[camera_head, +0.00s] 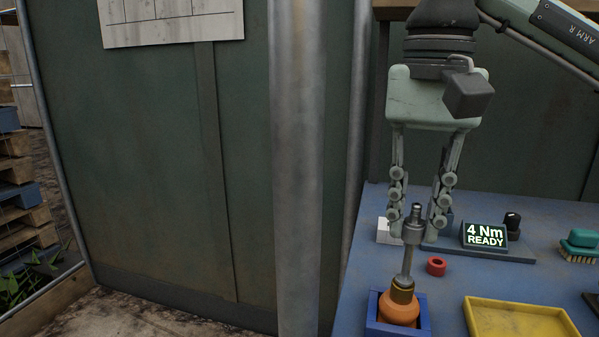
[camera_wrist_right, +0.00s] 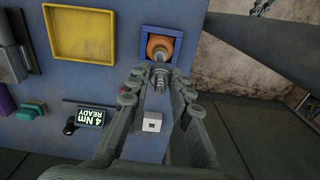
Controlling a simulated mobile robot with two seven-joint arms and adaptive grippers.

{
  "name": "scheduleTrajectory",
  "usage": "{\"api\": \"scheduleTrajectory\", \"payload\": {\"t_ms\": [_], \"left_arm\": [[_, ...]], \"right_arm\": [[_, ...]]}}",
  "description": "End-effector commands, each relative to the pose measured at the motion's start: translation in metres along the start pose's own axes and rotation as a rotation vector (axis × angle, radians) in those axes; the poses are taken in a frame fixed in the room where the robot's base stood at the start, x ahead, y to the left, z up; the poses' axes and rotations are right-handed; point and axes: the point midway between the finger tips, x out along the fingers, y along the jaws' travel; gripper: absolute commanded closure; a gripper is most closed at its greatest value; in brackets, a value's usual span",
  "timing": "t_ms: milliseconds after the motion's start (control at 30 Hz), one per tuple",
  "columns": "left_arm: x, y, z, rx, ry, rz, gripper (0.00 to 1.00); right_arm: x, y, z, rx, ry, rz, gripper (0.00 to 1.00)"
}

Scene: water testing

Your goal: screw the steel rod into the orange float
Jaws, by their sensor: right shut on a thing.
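The orange float (camera_head: 400,308) sits in a blue square holder (camera_head: 426,320) on the bench. The steel rod (camera_head: 407,262) stands nearly upright with its lower end at the float's brass-coloured collar; how deep it is seated is hidden. My right gripper (camera_head: 415,228) comes from above, shut on the rod near its thicker upper part. In the right wrist view the gripper's fingertips (camera_wrist_right: 159,74) lie on either side of the rod (camera_wrist_right: 160,80), with the orange float (camera_wrist_right: 160,46) beyond. My left gripper is not in view.
A display reading "4 Nm READY" (camera_head: 485,236) stands behind right of the rod. A red ring (camera_head: 436,266) lies close to the rod, and a yellow tray (camera_head: 520,302) is to the right. A white block (camera_wrist_right: 152,122) sits behind the gripper. A green-backed brush (camera_head: 580,246) lies far right.

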Motion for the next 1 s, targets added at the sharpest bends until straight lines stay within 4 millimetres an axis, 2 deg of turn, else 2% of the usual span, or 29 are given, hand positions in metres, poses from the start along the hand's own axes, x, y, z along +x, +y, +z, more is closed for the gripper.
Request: {"api": "scheduleTrajectory", "payload": {"t_ms": [100,200,567,800,1000], "left_arm": [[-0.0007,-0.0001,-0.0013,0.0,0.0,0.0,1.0],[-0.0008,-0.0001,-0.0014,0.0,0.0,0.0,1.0],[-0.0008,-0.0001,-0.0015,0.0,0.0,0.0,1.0],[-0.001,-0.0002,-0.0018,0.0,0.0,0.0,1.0],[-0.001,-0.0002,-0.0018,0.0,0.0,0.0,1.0]], "right_arm": [[-0.0004,0.0002,0.0,0.172,0.0,0.0,1.0],[-0.0002,0.0002,0.0,0.263,0.0,0.0,1.0],[-0.0001,0.0003,0.0,0.315,0.0,0.0,1.0],[0.0002,0.0004,0.0,0.636,0.0,-0.001,1.0],[0.0003,0.0004,0.0,0.732,0.0,-0.001,1.0]]}}
